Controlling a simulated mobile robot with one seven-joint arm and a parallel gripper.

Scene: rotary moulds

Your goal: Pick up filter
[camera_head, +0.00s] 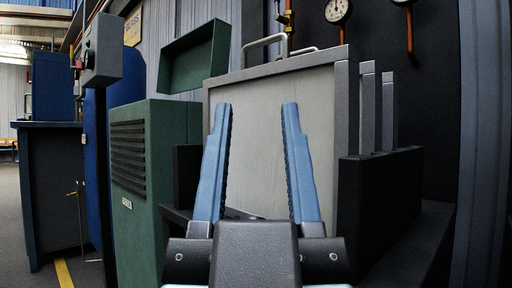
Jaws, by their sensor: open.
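A large grey panel with a metal frame, which I take to be the filter (320,110), stands upright in front of me. A bar handle (262,42) rises from its top edge. My gripper (259,106) is open and empty, with its two blue fingers spread apart in front of the panel's face. The fingertips are below the handle in the picture. I cannot tell how far they are from the panel. The lower part of the panel is partly hidden by my gripper.
More grey panels (368,105) stand behind the front one, in a dark holder (378,195) at the right. A green cabinet (155,125) with a raised lid (194,58) stands close at left. Gauges (337,10) and pipes hang above. Floor is open at far left.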

